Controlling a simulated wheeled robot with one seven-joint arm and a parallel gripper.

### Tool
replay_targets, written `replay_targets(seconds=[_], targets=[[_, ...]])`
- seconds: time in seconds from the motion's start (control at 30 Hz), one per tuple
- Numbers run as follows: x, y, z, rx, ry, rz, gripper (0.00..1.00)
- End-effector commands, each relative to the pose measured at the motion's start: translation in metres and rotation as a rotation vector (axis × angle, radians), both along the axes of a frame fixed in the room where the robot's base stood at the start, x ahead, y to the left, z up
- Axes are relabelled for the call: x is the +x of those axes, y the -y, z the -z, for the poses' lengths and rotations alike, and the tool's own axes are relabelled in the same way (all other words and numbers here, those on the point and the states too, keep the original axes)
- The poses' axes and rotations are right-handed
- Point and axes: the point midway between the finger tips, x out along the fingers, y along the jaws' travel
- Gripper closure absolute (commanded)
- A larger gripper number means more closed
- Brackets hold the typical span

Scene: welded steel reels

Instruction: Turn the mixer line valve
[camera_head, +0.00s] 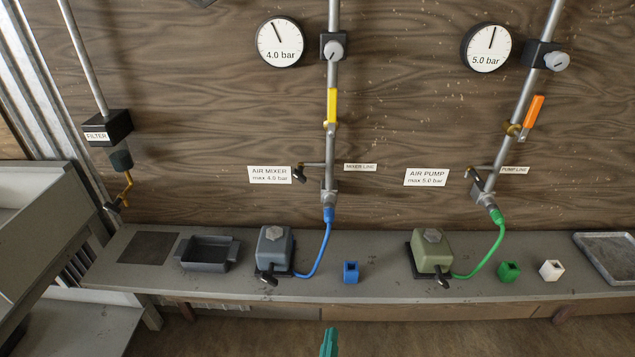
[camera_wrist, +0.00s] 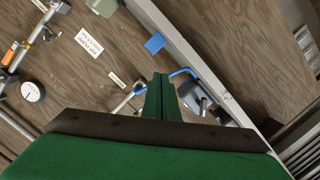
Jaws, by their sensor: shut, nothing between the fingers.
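The mixer line valve has a yellow handle (camera_head: 331,106) that lies along its upright pipe, above the MIXER LINE label (camera_head: 360,167). Its dial (camera_head: 280,42) reads 4.0 bar. I cannot make out the yellow handle in the wrist view. My gripper (camera_head: 328,342) shows only as a green tip at the bottom edge of the head view, in front of the bench and well below the valve. In the wrist view its green fingers (camera_wrist: 161,97) are together and empty, with the wall and bench beyond them.
An orange-handled valve (camera_head: 534,111) is on the pump pipe at right. A grey mixer box (camera_head: 274,248) with a blue hose (camera_head: 322,253), a blue cup (camera_head: 351,272) and a green pump box (camera_head: 432,251) stand on the bench (camera_head: 330,287). The wall around the yellow handle is clear.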

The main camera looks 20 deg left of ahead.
Motion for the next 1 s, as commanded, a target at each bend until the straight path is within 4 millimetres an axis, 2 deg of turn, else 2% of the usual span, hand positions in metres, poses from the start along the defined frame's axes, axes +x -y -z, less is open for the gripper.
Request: replay_targets(seconds=[0.03,0.2,0.37,0.5,0.7,0.87,1.0], targets=[[0.018,-0.009,-0.012,-0.035,0.020,-0.012,1.00],[0.066,-0.033,-0.047,-0.168,0.056,-0.037,1.00],[0.107,-0.056,-0.088,-0.290,0.091,-0.052,1.00],[0.137,-0.076,-0.131,-0.393,0.122,-0.057,1.00],[0.170,-0.103,-0.201,-0.533,0.163,-0.052,1.00],[0.187,-0.123,-0.263,-0.637,0.192,-0.039,1.00],[0.194,-0.138,-0.321,-0.720,0.214,-0.023,1.00]])
